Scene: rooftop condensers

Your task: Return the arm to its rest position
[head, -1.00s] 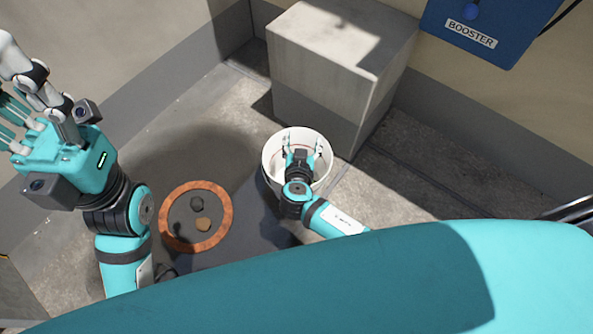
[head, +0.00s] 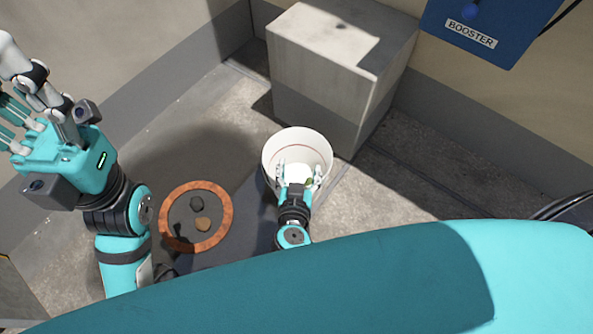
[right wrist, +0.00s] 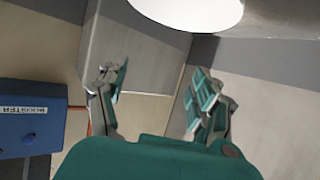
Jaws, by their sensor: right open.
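My right gripper (head: 299,172) is open with nothing between its fingers. In the head view it overlaps the near side of a white bucket (head: 300,143); whether the tips are inside or above the rim is hard to tell. The right wrist view shows the spread fingers (right wrist: 157,82) and a white round part of the bucket (right wrist: 190,8) at the top edge. My left gripper (head: 28,105) is raised at the far left, partly cut off by the frame, so its jaw gap is unclear.
A grey block (head: 325,75) stands just behind the bucket. A blue BOOSTER box (head: 490,25) is on the wall. Floor right of the bucket is clear.

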